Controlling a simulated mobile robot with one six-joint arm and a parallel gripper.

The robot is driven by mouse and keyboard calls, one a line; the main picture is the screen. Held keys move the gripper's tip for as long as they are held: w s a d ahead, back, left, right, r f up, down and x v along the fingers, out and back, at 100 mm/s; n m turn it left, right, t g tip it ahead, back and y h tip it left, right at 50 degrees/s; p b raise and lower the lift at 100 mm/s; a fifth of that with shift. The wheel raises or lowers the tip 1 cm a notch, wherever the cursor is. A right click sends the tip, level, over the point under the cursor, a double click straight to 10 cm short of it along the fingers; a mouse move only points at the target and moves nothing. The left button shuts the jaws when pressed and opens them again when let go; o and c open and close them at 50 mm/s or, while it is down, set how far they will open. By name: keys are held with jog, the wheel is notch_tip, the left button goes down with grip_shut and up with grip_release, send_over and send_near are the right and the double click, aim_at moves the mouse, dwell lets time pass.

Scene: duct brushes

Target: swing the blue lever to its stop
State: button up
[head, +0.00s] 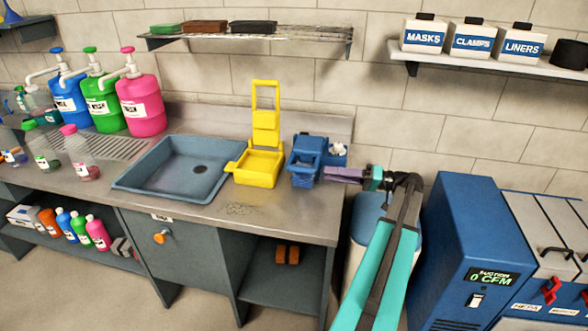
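A small blue device (304,165) stands on the grey counter near its right end. It looks like a wringer, with a slotted front and blue upper parts; I cannot tell clearly which part is its lever. My gripper (332,174) reaches in from the right, with its purple end at the lower right side of the blue device. Whether it touches the device, and whether its fingers are open or shut, is too small to tell. A similar yellow device (259,165) stands just to the left, with its yellow frame-shaped lever (266,105) upright.
A blue-grey sink (172,190) lies left of the yellow device. Coloured pump jugs (105,105) stand farther left. A wire shelf (250,34) hangs above. A blue suction cabinet (462,245) stands right of my arm, and a pale bin (366,215) stands behind it.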

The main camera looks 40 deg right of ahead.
aim_at(293, 169)
jog(key=p+x, duration=0.4)
jog(key=x, duration=0.9)
jog(key=shift+w+a, duration=0.15)
jog(key=shift+w, duration=0.1)
grip_shut()
